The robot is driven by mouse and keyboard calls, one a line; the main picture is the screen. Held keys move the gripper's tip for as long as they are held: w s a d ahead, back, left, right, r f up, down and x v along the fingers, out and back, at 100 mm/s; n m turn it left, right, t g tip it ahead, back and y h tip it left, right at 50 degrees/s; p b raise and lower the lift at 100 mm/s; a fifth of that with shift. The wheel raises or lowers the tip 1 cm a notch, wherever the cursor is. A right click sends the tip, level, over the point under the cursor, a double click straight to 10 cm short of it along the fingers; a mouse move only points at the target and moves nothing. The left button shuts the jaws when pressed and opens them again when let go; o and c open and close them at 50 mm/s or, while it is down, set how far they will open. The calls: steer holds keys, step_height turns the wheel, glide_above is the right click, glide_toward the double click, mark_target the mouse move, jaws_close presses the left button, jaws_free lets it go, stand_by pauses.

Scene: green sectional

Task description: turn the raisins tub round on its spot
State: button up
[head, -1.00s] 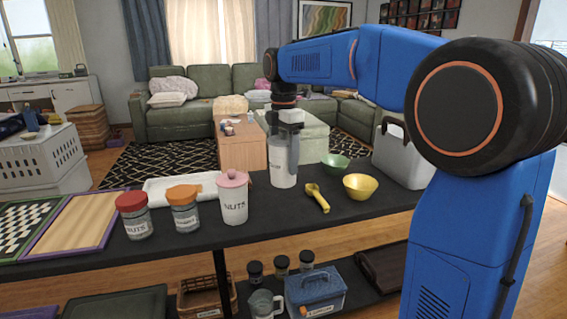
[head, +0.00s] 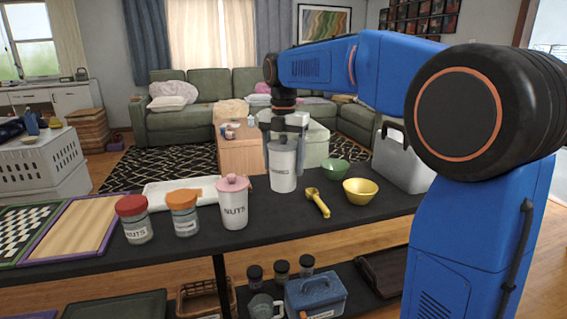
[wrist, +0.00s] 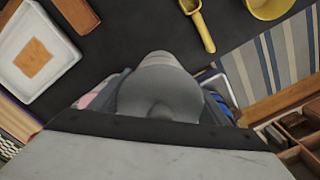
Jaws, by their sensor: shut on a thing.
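A white tub with a grey lid (head: 283,178) stands upright near the far edge of the black table, and I take it as the raisins tub. Its small label faces the head camera but is too small to read. My gripper (head: 284,150) comes down from above and is shut on this tub, one finger on each side of its upper part. In the wrist view the tub (wrist: 160,88) fills the space between the fingers, and its lower front is hidden.
A yellow scoop (head: 318,202), yellow bowl (head: 360,190) and green bowl (head: 335,169) lie to the right.

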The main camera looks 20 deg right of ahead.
steer(key=shift+n, duration=1)
steer(key=shift+n, duration=0.9)
steer(key=n, duration=0.4)
steer(key=shift+w+a, duration=0.1)
